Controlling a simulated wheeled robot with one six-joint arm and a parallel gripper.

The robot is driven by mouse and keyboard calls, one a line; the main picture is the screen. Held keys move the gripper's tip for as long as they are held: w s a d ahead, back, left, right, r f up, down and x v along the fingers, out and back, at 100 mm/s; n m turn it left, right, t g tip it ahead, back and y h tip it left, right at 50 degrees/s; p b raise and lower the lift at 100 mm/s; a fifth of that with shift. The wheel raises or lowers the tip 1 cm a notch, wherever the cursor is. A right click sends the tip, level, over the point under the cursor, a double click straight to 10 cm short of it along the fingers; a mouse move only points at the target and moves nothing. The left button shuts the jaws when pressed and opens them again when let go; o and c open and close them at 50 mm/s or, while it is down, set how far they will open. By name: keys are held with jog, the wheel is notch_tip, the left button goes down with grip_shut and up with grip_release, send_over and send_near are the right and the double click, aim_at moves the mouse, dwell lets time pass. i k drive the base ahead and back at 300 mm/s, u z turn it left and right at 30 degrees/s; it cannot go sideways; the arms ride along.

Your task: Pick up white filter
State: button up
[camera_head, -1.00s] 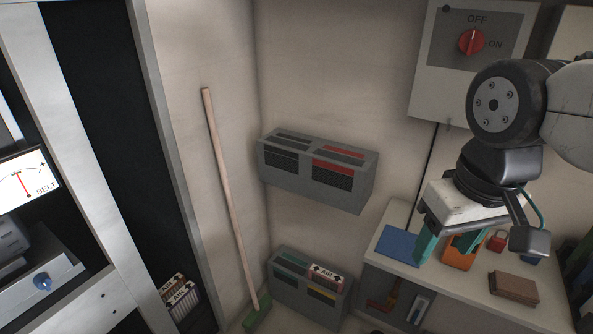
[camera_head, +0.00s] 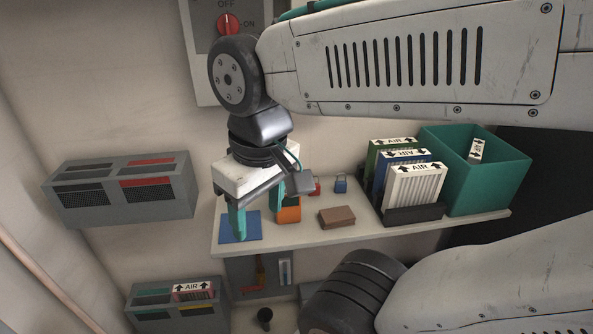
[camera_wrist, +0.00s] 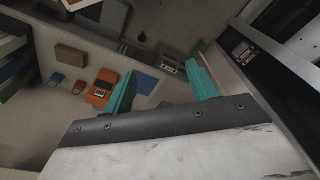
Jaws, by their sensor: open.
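The white filter (camera_head: 414,188), with an AIR label and arrows on its top edge, stands upright at the front of a dark rack (camera_head: 415,214) on the shelf. A blue filter (camera_head: 381,174) and a green filter (camera_head: 376,150) stand behind it and are partly hidden. My gripper (camera_head: 237,215), with teal fingers, is open and empty. It hangs to the left of the white filter, in front of the blue mat as seen by the head camera. The wrist view shows the two fingers of my gripper (camera_wrist: 161,70) spread apart with nothing between them.
The shelf (camera_head: 330,240) also holds a blue mat (camera_head: 252,228), an orange device (camera_head: 289,212), a brown box (camera_head: 337,217) and small padlocks. A teal bin (camera_head: 503,178) with another AIR-labelled filter stands right of the rack. Grey slotted holders (camera_head: 120,199) are on the left.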

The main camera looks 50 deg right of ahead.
aim_at(418, 183)
jog(key=u, duration=0.45)
jog(key=k, duration=0.1)
jog(key=z, duration=3.2)
jog(key=k, duration=0.5)
jog(key=u, duration=0.3)
jog(key=i, duration=0.4)
jog(key=z, duration=0.05)
